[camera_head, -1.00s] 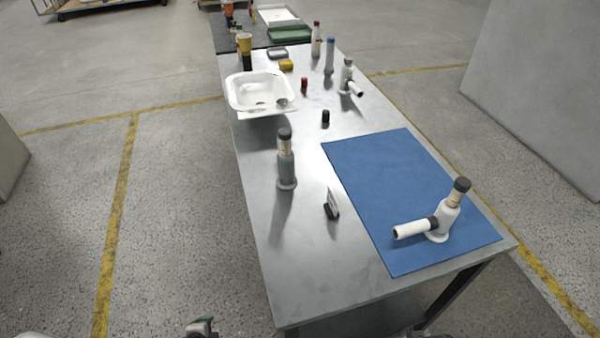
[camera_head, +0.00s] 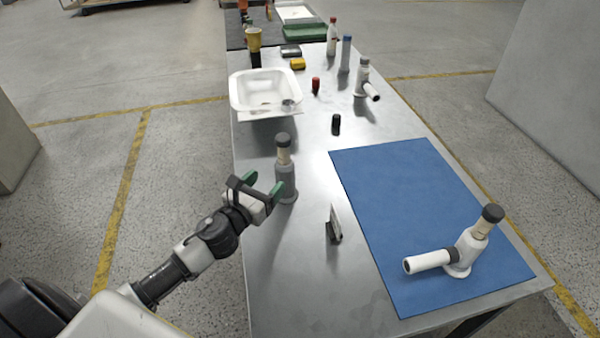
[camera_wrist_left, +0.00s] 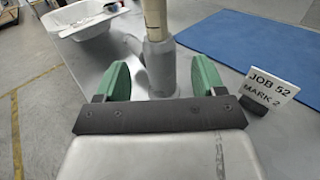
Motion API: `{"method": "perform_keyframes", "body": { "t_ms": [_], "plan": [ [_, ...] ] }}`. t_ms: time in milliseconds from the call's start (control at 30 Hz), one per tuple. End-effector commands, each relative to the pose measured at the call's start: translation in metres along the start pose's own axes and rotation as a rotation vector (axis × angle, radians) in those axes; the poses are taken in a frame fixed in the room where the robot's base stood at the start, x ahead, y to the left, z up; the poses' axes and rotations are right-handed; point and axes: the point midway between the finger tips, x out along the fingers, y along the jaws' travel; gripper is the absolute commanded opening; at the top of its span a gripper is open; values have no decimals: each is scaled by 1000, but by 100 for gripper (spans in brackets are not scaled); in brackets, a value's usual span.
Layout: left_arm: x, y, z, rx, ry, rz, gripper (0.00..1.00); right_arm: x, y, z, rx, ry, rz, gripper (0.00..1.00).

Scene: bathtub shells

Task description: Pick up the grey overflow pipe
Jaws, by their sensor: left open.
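The grey overflow pipe (camera_head: 286,182) stands upright on the metal table near its left edge. It has a grey body and foot, a beige neck and a dark cap. My left gripper (camera_head: 262,187) is open, with green fingertips, at the pipe's near left side. In the left wrist view the grey pipe (camera_wrist_left: 161,70) stands straight ahead, between and beyond the two fingers of the left gripper (camera_wrist_left: 158,80). The fingers are not shut on it; I cannot tell if either touches it. My right gripper is not in view.
A small sign (camera_head: 335,224), reading "JOB 52 MARK 2" in the left wrist view (camera_wrist_left: 268,88), stands right of the pipe. A white pipe with side branch (camera_head: 462,252) stands on the blue mat (camera_head: 385,190). A white tub shell (camera_head: 265,92) lies behind. Bare table (camera_head: 290,285) is in front.

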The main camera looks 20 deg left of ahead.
Motion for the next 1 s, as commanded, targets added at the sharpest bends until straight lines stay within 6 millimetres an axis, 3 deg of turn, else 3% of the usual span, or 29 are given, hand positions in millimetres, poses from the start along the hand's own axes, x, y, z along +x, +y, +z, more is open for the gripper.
{"method": "perform_keyframes", "body": {
  "t_ms": [300, 533, 800, 1000],
  "plan": [
    [45, 0, 3, 5, -2, 0, 69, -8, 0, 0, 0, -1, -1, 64],
    [62, 1, 6, 3, -2, 1, 69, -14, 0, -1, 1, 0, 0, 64],
    [99, 3, 11, 2, -1, 0, 69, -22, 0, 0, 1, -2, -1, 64],
    [105, 3, 10, 3, 0, -1, 69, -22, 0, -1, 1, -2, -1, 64]
  ]
}}
